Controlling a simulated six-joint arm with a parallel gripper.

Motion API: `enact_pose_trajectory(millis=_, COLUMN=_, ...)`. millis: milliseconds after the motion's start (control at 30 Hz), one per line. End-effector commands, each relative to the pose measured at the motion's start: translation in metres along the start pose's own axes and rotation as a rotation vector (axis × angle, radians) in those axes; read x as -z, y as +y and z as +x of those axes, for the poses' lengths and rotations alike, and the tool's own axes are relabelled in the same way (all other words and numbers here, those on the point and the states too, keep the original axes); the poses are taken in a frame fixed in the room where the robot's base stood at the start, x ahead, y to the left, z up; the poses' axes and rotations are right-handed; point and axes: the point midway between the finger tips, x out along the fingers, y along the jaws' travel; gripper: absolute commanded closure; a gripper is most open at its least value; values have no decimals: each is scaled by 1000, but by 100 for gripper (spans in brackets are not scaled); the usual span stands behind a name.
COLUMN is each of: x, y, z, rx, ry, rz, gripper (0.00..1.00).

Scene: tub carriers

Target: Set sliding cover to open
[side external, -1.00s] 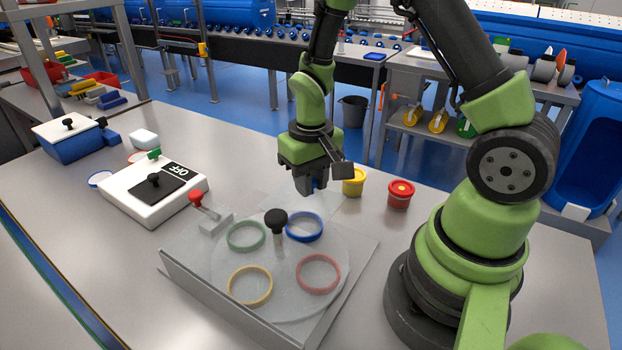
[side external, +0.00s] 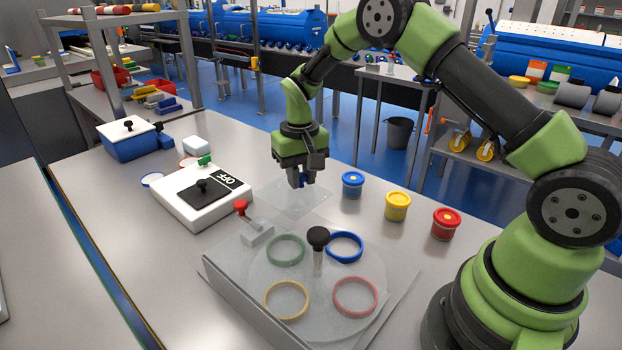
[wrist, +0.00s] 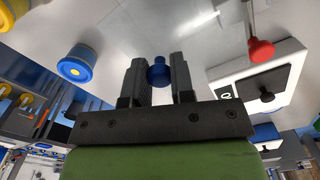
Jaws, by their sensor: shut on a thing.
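A clear flat sheet (side external: 318,196), which I take to be the sliding cover, lies at the back edge of the clear carrier (side external: 225,283). My gripper (side external: 297,182) is over the sheet, pointing down. In the wrist view, my gripper (wrist: 160,75) is shut on a blue knob (wrist: 160,72). The knob's join to the sheet is hidden in the side view. The carrier has a round clear disc with green, blue, yellow and red rings, and a black knob (side external: 318,237) on a post.
A red-knobbed lever (side external: 241,208) stands left of the carrier. A white box (side external: 190,212) marked OFF, with a black sliding plate, sits farther left. Blue (side external: 352,185), yellow (side external: 397,207) and red (side external: 446,224) tubs stand to the right. A blue box (side external: 130,142) is behind left.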

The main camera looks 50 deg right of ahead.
Motion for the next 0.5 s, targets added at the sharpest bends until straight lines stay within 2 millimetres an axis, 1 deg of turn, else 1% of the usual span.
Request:
enact_pose_trajectory(millis=33, x=3, y=-1, z=0, rx=3, ry=11, rz=-4, gripper=100)
enact_pose_trajectory(millis=300, x=5, y=-2, z=-1, rx=5, ry=18, rz=-7, gripper=100)
enact_pose_trajectory(millis=333, x=5, y=-2, z=-1, rx=5, ry=19, rz=-7, gripper=70)
enact_pose_trajectory(millis=367, x=4, y=-2, z=-1, rx=5, ry=18, rz=-7, gripper=63)
enact_pose_trajectory(millis=400, x=4, y=-2, z=-1, rx=5, ry=17, rz=-6, gripper=54)
enact_pose_trajectory(millis=433, x=4, y=-2, z=-1, rx=4, ry=16, rz=-6, gripper=52)
enact_pose_trajectory(millis=500, x=4, y=-2, z=-1, rx=4, ry=15, rz=-5, gripper=52)
